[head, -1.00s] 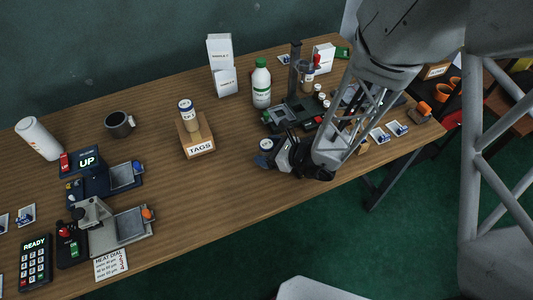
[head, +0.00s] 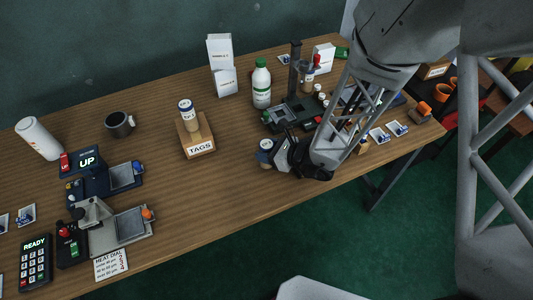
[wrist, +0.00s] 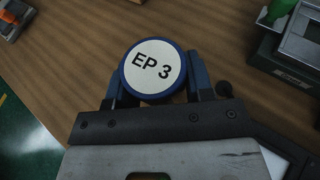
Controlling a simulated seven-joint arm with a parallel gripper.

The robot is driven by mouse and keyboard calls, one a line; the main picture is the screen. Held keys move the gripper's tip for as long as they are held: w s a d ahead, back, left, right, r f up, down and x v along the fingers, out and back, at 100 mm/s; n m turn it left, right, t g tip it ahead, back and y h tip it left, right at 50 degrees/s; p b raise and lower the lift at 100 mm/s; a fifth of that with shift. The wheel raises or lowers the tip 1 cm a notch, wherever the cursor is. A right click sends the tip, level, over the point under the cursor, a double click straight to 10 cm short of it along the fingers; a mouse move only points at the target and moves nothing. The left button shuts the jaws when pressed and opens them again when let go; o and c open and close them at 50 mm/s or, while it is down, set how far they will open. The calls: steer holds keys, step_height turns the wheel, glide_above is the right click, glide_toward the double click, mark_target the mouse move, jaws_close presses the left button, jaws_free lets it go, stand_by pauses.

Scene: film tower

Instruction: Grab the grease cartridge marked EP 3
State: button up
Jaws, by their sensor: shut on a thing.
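The grease cartridge marked EP 3 (wrist: 153,68) is between the two fingers of my gripper (wrist: 154,88) in the wrist view. Its round white top with a blue rim faces the camera, and the label reads clearly. My gripper is shut on it, with one blue finger on each side. In the head view the cartridge (head: 266,146) shows at the tip of my gripper (head: 272,154), near the front edge of the table. The fingers hide part of its side there. I cannot tell whether its base touches the table.
The wooden table (head: 230,215) is clear to the left of my gripper. A TAGS block (head: 199,149) holding a jar stands behind left. A white bottle with a green cap (head: 261,88) and a dark machine (head: 285,114) stand behind. The front edge is close.

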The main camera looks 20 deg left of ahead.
mark_target(263, 142)
steer(key=shift+c, duration=0.5)
steer(key=shift+r, duration=0.1)
steer(key=shift+r, duration=1.8)
steer(key=s+d+r, duration=0.1)
steer(key=s+d, duration=0.9)
steer(key=s, duration=0.2)
steer(key=shift+s, duration=0.2)
steer(key=shift+r, duration=0.1)
steer(key=shift+r, duration=0.15)
